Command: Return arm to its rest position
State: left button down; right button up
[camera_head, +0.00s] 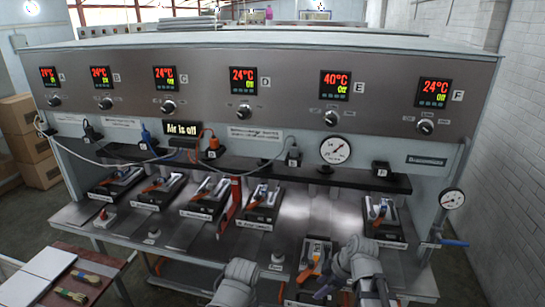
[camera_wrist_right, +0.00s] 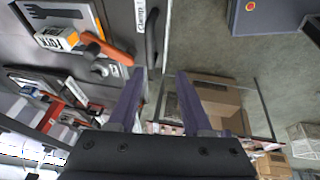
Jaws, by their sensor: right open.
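My right arm (camera_head: 358,265) reaches in at the lower middle of the head view, in front of the press. My right gripper (camera_wrist_right: 160,76) shows clearly in the right wrist view: its two purple fingers are apart, with nothing between them. A clamp with an orange handle (camera_wrist_right: 106,46) lies to the left of the fingers there, apart from them. My other arm (camera_head: 237,282) shows as a grey link at the bottom of the head view; its gripper is out of sight.
The press (camera_head: 300,75) has a row of displays and knobs, labelled A to F. Toggle clamps stand on its bench (camera_head: 330,215), with one (camera_head: 314,256) close beside my right arm. Brushes lie on a table (camera_head: 110,262) at left. Cardboard boxes (camera_wrist_right: 216,108) stand on the floor.

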jog(key=s+a+f+m+g+h, duration=0.2)
jog(key=s+a+m+h, duration=0.3)
jog(key=s+a+m, duration=0.5)
jog(key=shift+s+a+m+g+b, duration=0.3)
jog(key=shift+s+a+m+g, duration=0.15)
jog(key=shift+a, duration=0.5)
jog(key=shift+f, duration=0.1)
dwell(0.9)
